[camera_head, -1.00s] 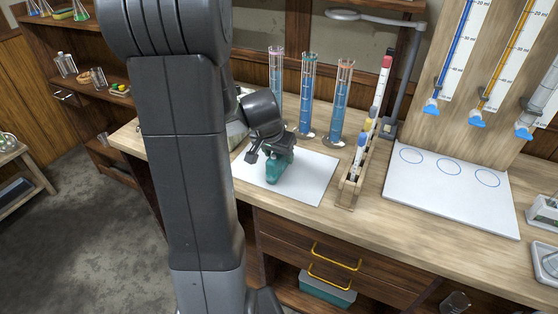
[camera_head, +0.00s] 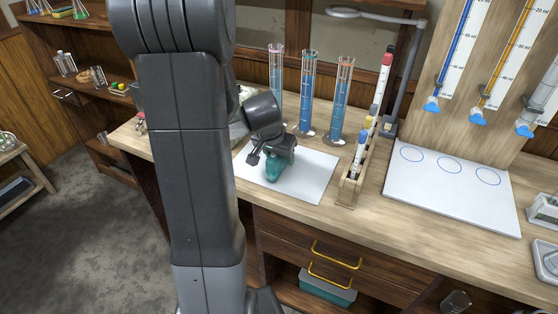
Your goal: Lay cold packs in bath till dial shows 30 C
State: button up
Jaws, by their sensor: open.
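My gripper (camera_head: 264,154) is over the white sheet (camera_head: 310,180) on the bench, with its jaws open. A teal object (camera_head: 268,192) is on the sheet just below the jaws, partly covered by them. I cannot tell whether it is a cold pack or whether the jaws touch it. No bath or dial can be made out. My arm hides much of the bench to the left of the sheet, where part of a pale object shows.
Three blue-filled cylinders (camera_head: 306,105) stand behind the sheet. A wooden rack (camera_head: 348,190) with markers stands at its right edge. A lamp (camera_head: 389,125) is behind the rack. A white board (camera_head: 450,205) with blue circles lies right. A teal-fronted bin (camera_head: 328,288) sits below the drawers.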

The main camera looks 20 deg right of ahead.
dwell(0.5)
jog(key=c, duration=1.1)
grip_shut()
